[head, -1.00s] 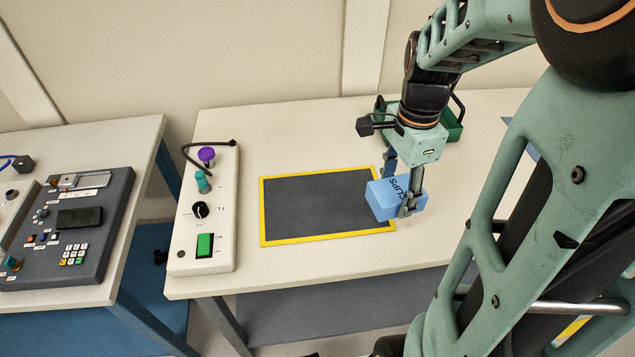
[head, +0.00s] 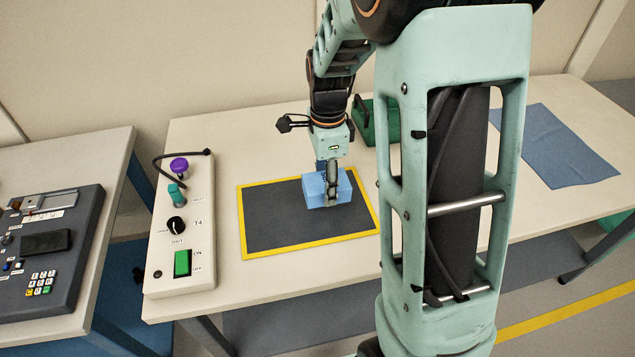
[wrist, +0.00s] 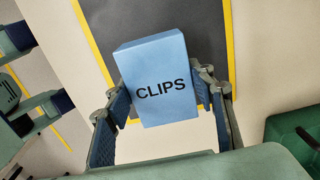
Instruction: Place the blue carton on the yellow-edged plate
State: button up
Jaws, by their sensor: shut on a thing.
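The blue carton (head: 318,190) is held in my gripper (head: 333,190), over the right part of the dark yellow-edged plate (head: 275,222) in the head view. In the wrist view the carton (wrist: 158,82) shows the word CLIPS on its face, with the fingers of my gripper (wrist: 160,110) shut on its two sides. The plate (wrist: 110,20) lies behind and below it there. Whether the carton's underside touches the plate cannot be told. The plate is otherwise bare.
A control box (head: 185,240) with knobs and a green switch stands left of the plate. A green tray (head: 378,125) is behind, partly hidden by my arm. A blue cloth (head: 555,147) lies on the right. A separate table (head: 75,150) with a dark panel stands at left.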

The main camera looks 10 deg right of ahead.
aim_at(322, 179)
jog(key=shift+w+a+f, duration=0.2)
jog(key=shift+w+f, duration=0.05)
jog(key=shift+f, duration=0.1)
jog(key=shift+w+a+f, duration=0.1)
jog(key=shift+f, duration=0.85)
jog(key=shift+w+a+f, duration=0.1)
jog(key=shift+f, duration=0.8)
jog(key=shift+f, duration=0.1)
jog(key=shift+f+b, duration=0.15)
jog(key=shift+b, duration=0.2)
jog(key=o, duration=1.2)
jog(key=shift+c, duration=0.2)
notch_tip(322, 179, up, 13)
jog(key=shift+f+p, duration=0.2)
jog(key=shift+p, duration=0.65)
